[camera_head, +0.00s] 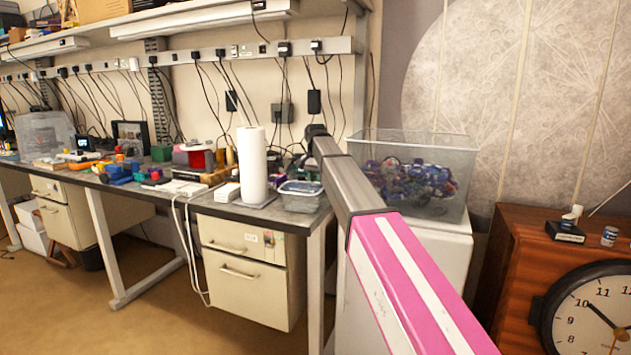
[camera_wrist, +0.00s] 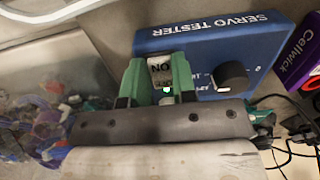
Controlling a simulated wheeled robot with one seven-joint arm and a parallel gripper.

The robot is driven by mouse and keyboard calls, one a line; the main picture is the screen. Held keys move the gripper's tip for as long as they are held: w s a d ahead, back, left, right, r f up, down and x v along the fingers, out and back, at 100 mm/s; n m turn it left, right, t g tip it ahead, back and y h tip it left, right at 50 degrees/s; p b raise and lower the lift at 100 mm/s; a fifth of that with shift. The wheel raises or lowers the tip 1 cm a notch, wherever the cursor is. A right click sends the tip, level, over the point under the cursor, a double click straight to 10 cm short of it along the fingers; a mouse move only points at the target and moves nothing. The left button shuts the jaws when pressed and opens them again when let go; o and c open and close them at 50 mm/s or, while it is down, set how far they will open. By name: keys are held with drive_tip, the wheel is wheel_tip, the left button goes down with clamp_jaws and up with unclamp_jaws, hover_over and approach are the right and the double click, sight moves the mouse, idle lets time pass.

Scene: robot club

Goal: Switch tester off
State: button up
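The servo tester (camera_wrist: 220,40) is a blue box with white lettering in the wrist view. It has a black round knob (camera_wrist: 231,76) on its right part. A pale plate (camera_wrist: 160,66) with dark letters that look like "NO" shows between my fingers, with a small red, green and white spot below it. My gripper (camera_wrist: 158,72) has two green fingers, apart, one each side of the plate. I cannot tell whether they touch the tester. The switch itself is not clear. In the head view, my arm hides my fingers and the tester.
A clear bin (camera_head: 415,170) of colourful pieces stands right of my arm; it also shows blurred in the wrist view (camera_wrist: 60,50). A purple "Cellwick" box (camera_wrist: 298,58) and black cables lie right of the tester. A paper roll (camera_head: 252,165) and a small tub (camera_head: 300,196) stand on the bench.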

drive_tip(key=shift+w+r+g, duration=0.1)
drive_tip(key=shift+w+g, duration=0.2)
drive_tip(key=shift+g, duration=0.3)
drive_tip(key=shift+d+g+y, duration=0.1)
drive_tip(key=shift+g+y, duration=0.4)
drive_tip(key=shift+g, duration=0.3)
drive_tip(key=o, duration=0.9)
